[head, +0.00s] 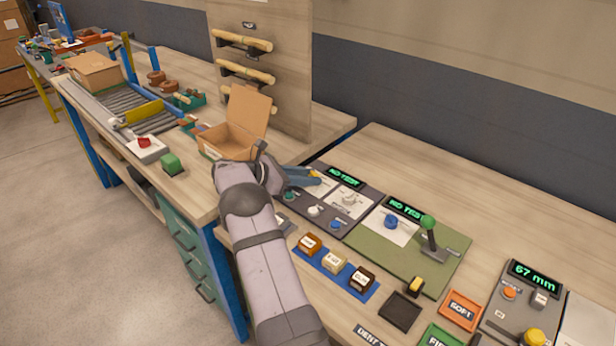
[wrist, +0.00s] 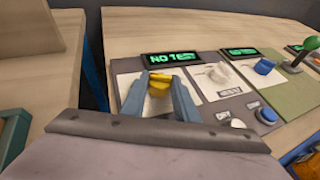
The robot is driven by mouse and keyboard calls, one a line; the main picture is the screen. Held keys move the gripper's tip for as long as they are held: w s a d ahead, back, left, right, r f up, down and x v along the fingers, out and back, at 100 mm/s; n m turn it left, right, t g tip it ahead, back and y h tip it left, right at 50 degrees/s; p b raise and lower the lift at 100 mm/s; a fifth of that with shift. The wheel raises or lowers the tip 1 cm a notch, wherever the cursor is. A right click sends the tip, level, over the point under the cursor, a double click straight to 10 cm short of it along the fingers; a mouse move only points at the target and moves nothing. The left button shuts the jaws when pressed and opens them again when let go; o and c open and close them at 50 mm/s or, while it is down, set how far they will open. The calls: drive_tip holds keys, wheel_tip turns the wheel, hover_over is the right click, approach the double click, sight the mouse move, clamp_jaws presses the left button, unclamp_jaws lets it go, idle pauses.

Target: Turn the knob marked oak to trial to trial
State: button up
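A yellow knob (wrist: 158,82) sits on a white plate of the dark grey panel (head: 332,222), below a green display (wrist: 170,57) reading "NO TEST". My gripper (wrist: 161,80) straddles this knob, one blue-grey finger on each side. I cannot tell whether the fingers touch it. In the head view, my gripper (head: 312,176) hides most of the knob. A white knob (head: 348,198) is to its right on the same panel. A blue knob (head: 391,221) is on the green panel beyond. The knob markings are too small or hidden to read, so I cannot tell which says oak.
Small green, white and blue buttons (head: 314,211) line the panel's front. A green-topped lever (head: 430,235) stands right of the blue knob. Wooden blocks (head: 334,261) sit on a blue strip in front.

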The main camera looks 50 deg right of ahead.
drive_tip(key=shift+c, duration=1.1)
drive_tip(key=shift+w+d+r+m+g, duration=0.15)
drive_tip(key=shift+w+m+g, duration=0.1)
drive_tip(key=shift+m+g, duration=0.15)
drive_tip(key=shift+m+g+y+b, duration=0.3)
drive_tip(key=shift+y+b, duration=0.05)
drive_tip(key=shift+y, duration=0.05)
drive_tip(key=o, duration=1.1)
drive_tip(key=shift+c, duration=0.2)
drive_tip(key=shift+s, duration=0.1)
